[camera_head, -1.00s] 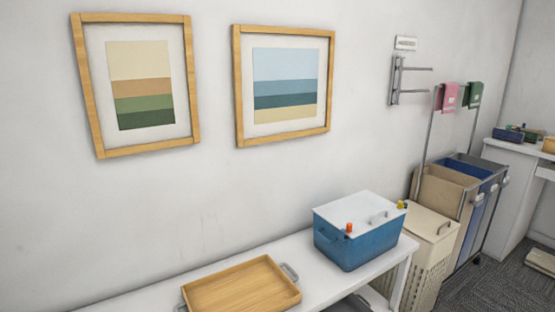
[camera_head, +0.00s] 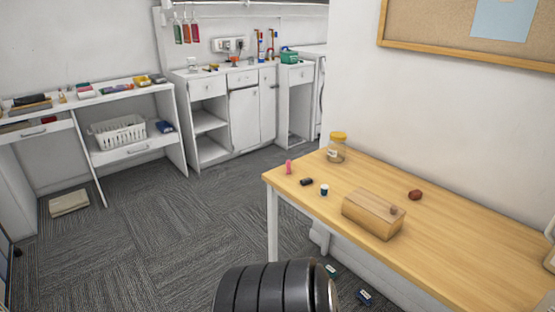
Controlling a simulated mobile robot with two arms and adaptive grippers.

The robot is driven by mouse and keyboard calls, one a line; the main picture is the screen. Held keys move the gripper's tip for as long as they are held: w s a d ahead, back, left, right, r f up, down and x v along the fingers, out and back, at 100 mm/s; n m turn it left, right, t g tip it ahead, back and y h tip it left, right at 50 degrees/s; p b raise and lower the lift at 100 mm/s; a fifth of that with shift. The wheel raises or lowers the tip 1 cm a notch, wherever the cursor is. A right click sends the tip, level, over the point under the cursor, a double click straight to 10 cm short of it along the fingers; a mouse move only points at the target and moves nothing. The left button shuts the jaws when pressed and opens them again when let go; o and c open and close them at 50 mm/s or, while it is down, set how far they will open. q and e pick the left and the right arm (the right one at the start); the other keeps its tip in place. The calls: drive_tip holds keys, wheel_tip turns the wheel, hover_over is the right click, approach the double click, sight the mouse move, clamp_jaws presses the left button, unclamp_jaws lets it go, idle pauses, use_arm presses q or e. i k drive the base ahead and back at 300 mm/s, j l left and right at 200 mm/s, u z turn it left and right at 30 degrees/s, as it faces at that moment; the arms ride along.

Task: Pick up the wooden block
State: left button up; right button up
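A wooden block (camera_head: 373,218), box-shaped and light brown, lies on the wooden table (camera_head: 455,255) at the right in the head view. A small round brownish thing shows at the right end of its top; I cannot tell whether it is part of the block. The block is in plain view and nothing of mine touches it. A black ribbed part of my own body shows at the bottom centre, in front of the table's near side. Neither of my grippers is in view.
A yellow-lidded jar (camera_head: 337,151), a pink item (camera_head: 289,167), small dark and blue-white items and a reddish lump (camera_head: 415,195) share the table. Small items (camera_head: 364,296) lie on the carpet below. White counters (camera_head: 243,83) stand behind. The carpet left of the table is mostly clear.

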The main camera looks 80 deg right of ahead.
sight(417, 193)
drive_tip(key=z, duration=3.75)
